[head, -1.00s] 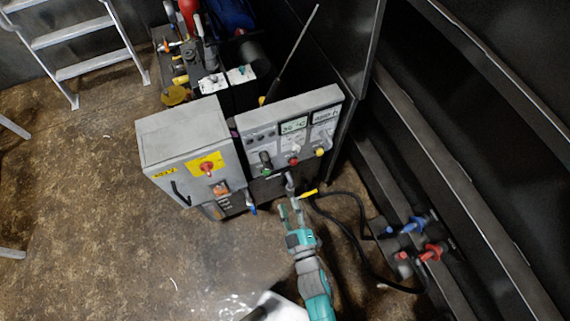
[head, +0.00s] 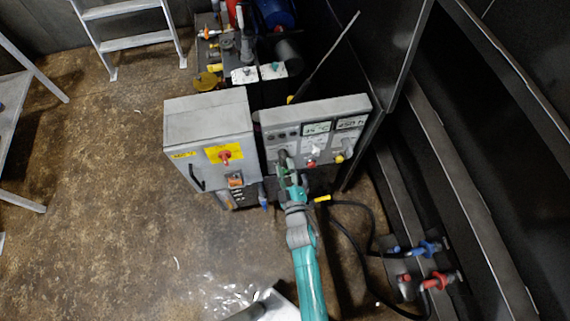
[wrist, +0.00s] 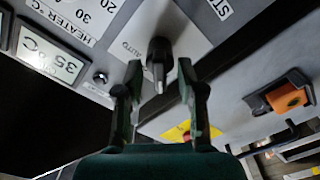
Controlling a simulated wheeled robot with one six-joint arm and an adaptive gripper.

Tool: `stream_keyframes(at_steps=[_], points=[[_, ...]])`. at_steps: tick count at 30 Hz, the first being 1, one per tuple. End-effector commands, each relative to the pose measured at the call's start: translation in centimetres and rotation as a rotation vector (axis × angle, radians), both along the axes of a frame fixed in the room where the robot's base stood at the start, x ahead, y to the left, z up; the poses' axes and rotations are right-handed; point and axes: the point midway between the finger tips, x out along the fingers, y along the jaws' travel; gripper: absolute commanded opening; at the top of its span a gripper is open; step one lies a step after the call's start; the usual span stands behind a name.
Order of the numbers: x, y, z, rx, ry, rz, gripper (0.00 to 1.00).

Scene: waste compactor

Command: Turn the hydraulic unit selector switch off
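A black selector knob (wrist: 159,52) sits on a pale plate marked "AUTO" on the grey control panel (wrist: 222,45). In the head view the panel (head: 290,118) faces my arm, and my gripper covers the knob. My gripper (wrist: 159,68) is open, with one fingertip on each side of the knob's protruding handle. A gap shows between each finger and the handle, so it is not gripped. In the head view my gripper (head: 287,163) is at the panel's lower left part.
A grey cabinet (head: 208,125) with a red rotary switch (head: 224,154) on a yellow plate stands left of the panel. A red button (head: 311,162) and a yellow knob (head: 340,158) are right of my gripper. Black hoses (head: 355,205) run at the right.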

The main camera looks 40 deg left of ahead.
Motion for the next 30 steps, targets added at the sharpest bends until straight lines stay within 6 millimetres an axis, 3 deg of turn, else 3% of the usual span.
stream_keyframes(at_steps=[14,15,19,20,30], points=[[0.93,1.07,-0.01,0.0,0.001,-0.001,0.39],[0.93,1.07,-0.01,0.0,0.001,-0.001,0.36],[0.92,1.07,-0.01,0.0,0.001,-0.001,0.04],[0.93,1.06,-0.01,0.0,0.001,-0.001,0.0],[0.91,1.05,-0.02,0.029,0.035,-0.001,0.0]])
